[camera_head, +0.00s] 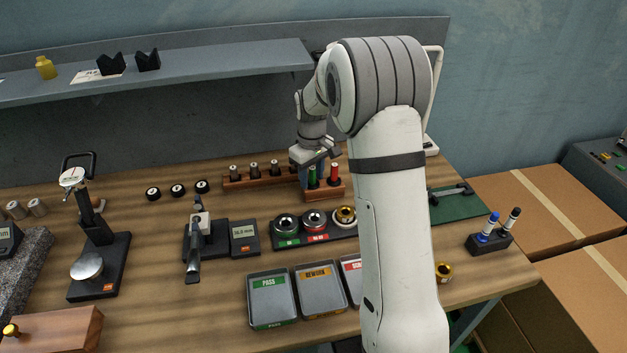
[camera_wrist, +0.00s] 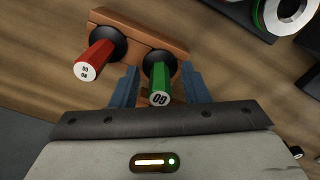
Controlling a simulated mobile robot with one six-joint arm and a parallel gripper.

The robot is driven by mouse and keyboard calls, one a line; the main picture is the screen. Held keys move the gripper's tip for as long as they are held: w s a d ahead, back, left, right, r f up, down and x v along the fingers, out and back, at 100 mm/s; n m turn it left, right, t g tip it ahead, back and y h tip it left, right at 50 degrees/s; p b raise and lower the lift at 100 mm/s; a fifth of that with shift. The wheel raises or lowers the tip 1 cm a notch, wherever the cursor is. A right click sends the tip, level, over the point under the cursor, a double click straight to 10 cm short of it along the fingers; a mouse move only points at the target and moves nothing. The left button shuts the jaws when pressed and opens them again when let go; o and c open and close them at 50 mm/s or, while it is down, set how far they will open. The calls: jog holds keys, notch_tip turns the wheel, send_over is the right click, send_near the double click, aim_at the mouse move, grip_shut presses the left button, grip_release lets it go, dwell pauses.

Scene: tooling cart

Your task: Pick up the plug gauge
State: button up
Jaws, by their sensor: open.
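Two plug gauges with coloured handles stand in a wooden block (camera_head: 338,191), which also shows in the wrist view (camera_wrist: 113,20). One handle is green (camera_head: 312,178) with a white marked end cap; it also shows in the wrist view (camera_wrist: 159,78). The other is red (camera_head: 334,176), left of the green one in the wrist view (camera_wrist: 97,56). My gripper (camera_wrist: 159,86) is open. Its two blue fingers lie on either side of the green handle, with gaps visible. The head view shows my gripper (camera_head: 318,160) at the block, partly blocking it.
A ring gauge tray (camera_head: 284,241) lies in front of the block, with labelled bins (camera_head: 271,299) nearer. A wooden rack (camera_head: 236,185) with several steel pins stands close on the left. My arm hides part of the bench on the right.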

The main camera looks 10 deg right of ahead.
aim_at(312, 168)
jog(key=shift+c, duration=0.2)
jog(key=c, duration=0.7)
jog(key=shift+o, duration=0.2)
jog(key=shift+r, duration=0.65)
notch_tip(312, 168, up, 2)
jog(key=shift+s+r+b, duration=0.1)
jog(key=shift+r+b, duration=0.05)
jog(key=shift+b, duration=0.25)
jog(key=s+b, duration=0.3)
jog(key=s, duration=1.5)
notch_tip(312, 168, up, 4)
jog(key=p, duration=0.3)
jog(key=shift+w+r, duration=0.1)
jog(key=shift+r, duration=0.1)
